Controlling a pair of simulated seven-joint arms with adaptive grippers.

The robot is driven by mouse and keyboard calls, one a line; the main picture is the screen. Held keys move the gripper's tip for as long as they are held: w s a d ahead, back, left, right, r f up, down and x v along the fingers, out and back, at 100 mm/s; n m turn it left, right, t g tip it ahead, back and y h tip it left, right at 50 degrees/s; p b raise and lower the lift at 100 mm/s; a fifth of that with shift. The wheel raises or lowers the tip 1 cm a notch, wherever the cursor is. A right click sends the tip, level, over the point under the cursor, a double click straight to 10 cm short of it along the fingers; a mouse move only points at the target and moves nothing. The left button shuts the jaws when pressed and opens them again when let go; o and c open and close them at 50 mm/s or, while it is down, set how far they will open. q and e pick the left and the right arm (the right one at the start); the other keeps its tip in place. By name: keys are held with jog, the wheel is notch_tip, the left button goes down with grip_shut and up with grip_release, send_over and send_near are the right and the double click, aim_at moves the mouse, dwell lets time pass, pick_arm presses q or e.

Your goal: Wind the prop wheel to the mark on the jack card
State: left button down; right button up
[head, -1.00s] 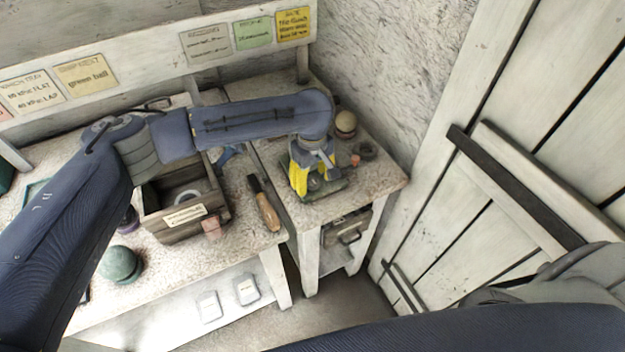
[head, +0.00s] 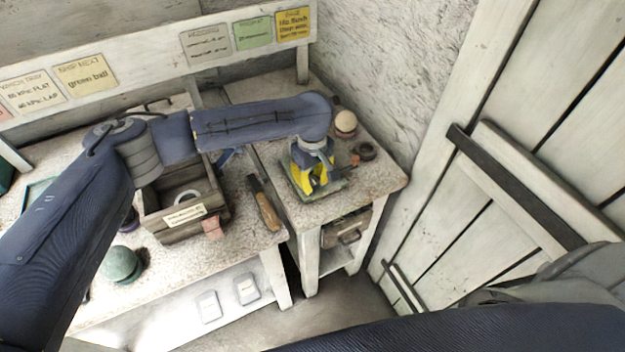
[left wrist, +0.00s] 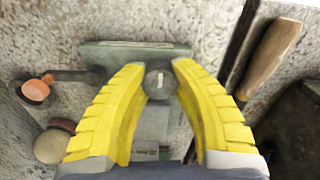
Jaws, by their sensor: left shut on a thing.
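The jack (head: 331,187) is a grey-green device on a flat base, on the small right-hand table; its plate also shows in the left wrist view (left wrist: 110,52). A dark round knob with a pale mark, which looks like the prop wheel (left wrist: 160,84), sits on it. My left gripper (head: 313,186) points down over the jack, its yellow fingers closed on the sides of the knob, as the left wrist view shows (left wrist: 158,72). In the head view the fingers hide the knob. A yellow card (head: 293,24), perhaps the jack card, is on the back board; its writing is hard to read. My right gripper is out of view.
A wooden-handled tool (head: 264,204) lies left of the jack.

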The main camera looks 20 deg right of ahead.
aim_at(312, 179)
pick_arm(q)
jog(key=shift+m, duration=3)
jog(key=c, duration=0.9)
grip_release()
jog(key=shift+r, duration=0.1)
notch_tip(312, 179, up, 12)
jog(key=shift+f, duration=0.1)
